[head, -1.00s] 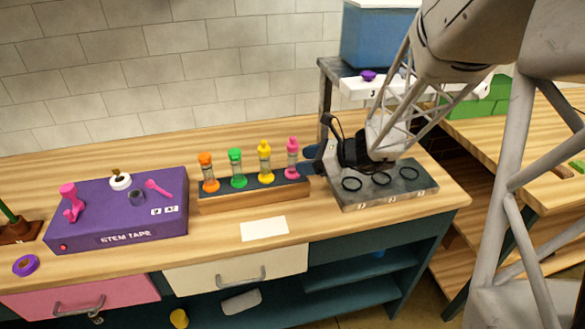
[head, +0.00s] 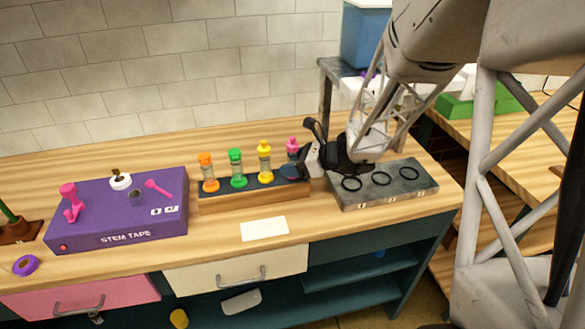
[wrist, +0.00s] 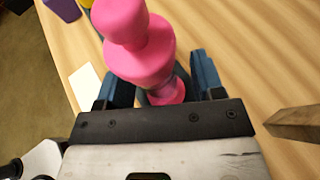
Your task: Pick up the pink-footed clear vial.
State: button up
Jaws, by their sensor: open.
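The pink-footed vial (head: 293,145) stands upright at the right end of a wooden rack (head: 250,196); its pink top shows in the head view and its lower part is hidden by my gripper. In the wrist view the vial's large pink top (wrist: 138,45) fills the upper middle, with a smaller pink part below; its clear body is hardly visible. My gripper (head: 297,168) is open at the vial. In the wrist view its two blue fingers (wrist: 160,80) stand on either side of the vial. I cannot tell whether either finger touches it.
Yellow (head: 265,160), green (head: 237,168) and orange (head: 209,172) vials stand left of the pink one in the rack. A grey block with three black rings (head: 400,187) lies right, beneath my arm. A purple stem tape box (head: 120,215) is left. A white card (head: 264,229) lies in front.

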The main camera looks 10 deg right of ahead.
aim_at(293, 153)
grip_shut()
dwell(0.3)
jog(key=shift+r, duration=0.2)
jog(key=shift+r, duration=1.4)
jog(key=shift+s+r, duration=0.2)
jog(key=shift+r, duration=0.05)
jog(key=s+r, duration=0.1)
jog(key=s, duration=1.4)
jog(key=shift+s+d+r, duration=0.15)
jog(key=shift+s+d, duration=0.05)
jog(key=shift+s, duration=0.05)
